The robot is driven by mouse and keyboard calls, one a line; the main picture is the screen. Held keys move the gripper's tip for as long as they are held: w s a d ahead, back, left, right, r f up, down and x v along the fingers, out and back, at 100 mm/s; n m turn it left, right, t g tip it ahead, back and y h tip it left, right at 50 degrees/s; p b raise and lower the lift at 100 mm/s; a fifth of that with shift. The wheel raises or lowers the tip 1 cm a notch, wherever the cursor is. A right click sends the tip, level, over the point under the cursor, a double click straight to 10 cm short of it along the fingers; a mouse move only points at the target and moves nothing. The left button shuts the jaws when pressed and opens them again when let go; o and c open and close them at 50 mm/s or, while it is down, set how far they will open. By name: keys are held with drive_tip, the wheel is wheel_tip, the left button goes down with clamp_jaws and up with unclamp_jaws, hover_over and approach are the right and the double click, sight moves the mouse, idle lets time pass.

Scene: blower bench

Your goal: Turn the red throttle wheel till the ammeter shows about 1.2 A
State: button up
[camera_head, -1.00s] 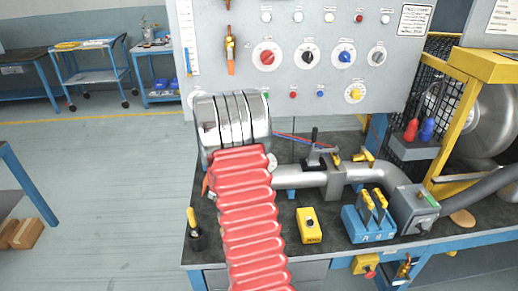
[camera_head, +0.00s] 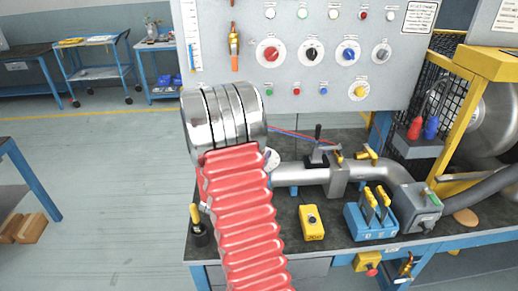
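My arm, in red bellows with a silver segmented end, rises over the left part of the bench. Its gripper fingers do not show. I cannot identify a red throttle wheel for certain. A red knob on a white dial (camera_head: 270,53) is on the grey panel, right of my arm's silver end and above it. A small white round face (camera_head: 272,160) shows beside my arm by the grey pipe (camera_head: 300,174), partly covered; I cannot tell whether it is a gauge. No ammeter reading is legible. My arm hides part of the bench and lower left panel.
Black, blue, grey and yellow knobs sit on the panel (camera_head: 325,97). A yellow box (camera_head: 312,222) and a blue lever block (camera_head: 370,220) stand on the dark bench. A yellow-framed mesh cage (camera_head: 446,98) is at right. Open floor lies left.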

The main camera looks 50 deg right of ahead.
drive_tip(key=v, duration=0.7)
drive_tip(key=shift+a, duration=0.4)
